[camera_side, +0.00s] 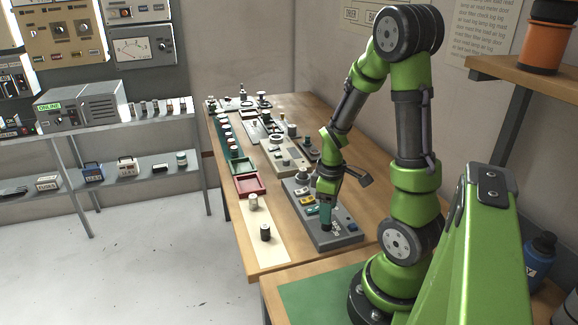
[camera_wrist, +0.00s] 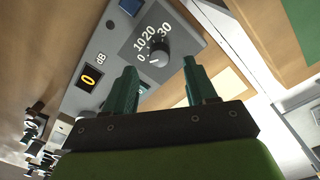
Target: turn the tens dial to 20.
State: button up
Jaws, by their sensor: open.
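The tens dial (camera_wrist: 159,50) is a black knob on a grey panel (camera_wrist: 110,45), with 0, 10, 20 and 30 printed around it in the wrist view. A small display (camera_wrist: 90,78) beside it, near the letters dB, shows an orange 0. The white mark on the knob is small, and its exact heading is hard to read. My gripper (camera_wrist: 160,72) is open and empty, its two green fingers apart, with the dial showing beyond the gap between them. In the side view my gripper (camera_side: 326,224) points down over the near end of the grey panel (camera_side: 336,239), hiding the dial.
A blue button (camera_wrist: 131,6) is on the panel. In the side view, a cream strip (camera_side: 263,230) with two small knobs lies left of the panel. Red (camera_side: 250,185) and green trays and more devices lie farther back on the wooden bench (camera_side: 298,110).

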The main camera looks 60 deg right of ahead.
jog(key=shift+d+f, duration=0.1)
jog(key=shift+f, duration=2.1)
grip_shut()
